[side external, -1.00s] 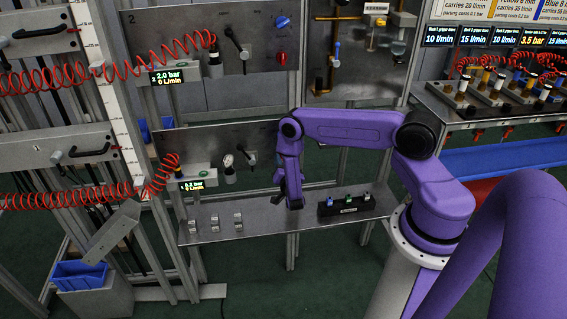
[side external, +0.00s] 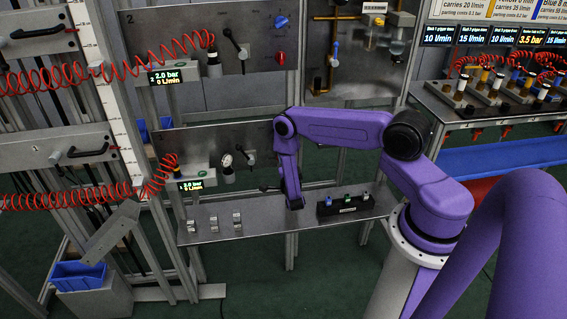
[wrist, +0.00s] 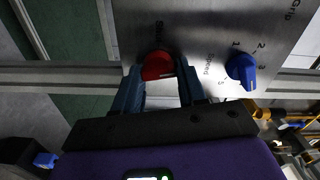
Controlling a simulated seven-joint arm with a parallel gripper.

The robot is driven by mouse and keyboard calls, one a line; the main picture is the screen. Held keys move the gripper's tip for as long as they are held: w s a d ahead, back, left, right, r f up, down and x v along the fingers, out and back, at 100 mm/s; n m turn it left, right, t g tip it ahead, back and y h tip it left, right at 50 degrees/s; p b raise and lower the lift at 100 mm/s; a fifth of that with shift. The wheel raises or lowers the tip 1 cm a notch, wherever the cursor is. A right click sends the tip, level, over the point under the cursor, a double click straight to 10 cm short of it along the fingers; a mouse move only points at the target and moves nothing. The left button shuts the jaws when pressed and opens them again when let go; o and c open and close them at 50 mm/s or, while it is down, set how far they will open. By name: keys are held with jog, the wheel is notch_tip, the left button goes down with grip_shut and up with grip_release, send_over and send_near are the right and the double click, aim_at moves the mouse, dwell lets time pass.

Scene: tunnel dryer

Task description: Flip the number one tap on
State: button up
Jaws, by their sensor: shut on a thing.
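A red knob (wrist: 157,65) on a grey metal panel (wrist: 212,30) shows in the wrist view. My gripper (wrist: 160,88) has its dark blue fingers on both sides of this knob and is shut on it. A blue knob (wrist: 241,70) with numbers around it sits to the right. In the side view, my gripper (side external: 268,188) is at the lower right of the lower panel (side external: 205,140), partly hidden by my arm. A black lever (side external: 241,150) on that panel is left of my arm. No number one shows beside the red knob.
The upper panel (side external: 180,30), marked 2, carries a black lever, a blue knob and a red knob. A shelf (side external: 265,215) below the lower panel holds small metal clips and a black block (side external: 343,206). Red coiled hoses (side external: 110,195) hang at the left.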

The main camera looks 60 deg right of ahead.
jog(key=shift+m, duration=1.1)
jog(key=o, duration=1.1)
jog(key=shift+c, duration=0.2)
jog(key=v, duration=1.7)
jog(key=shift+s, duration=0.2)
jog(key=shift+a, duration=0.15)
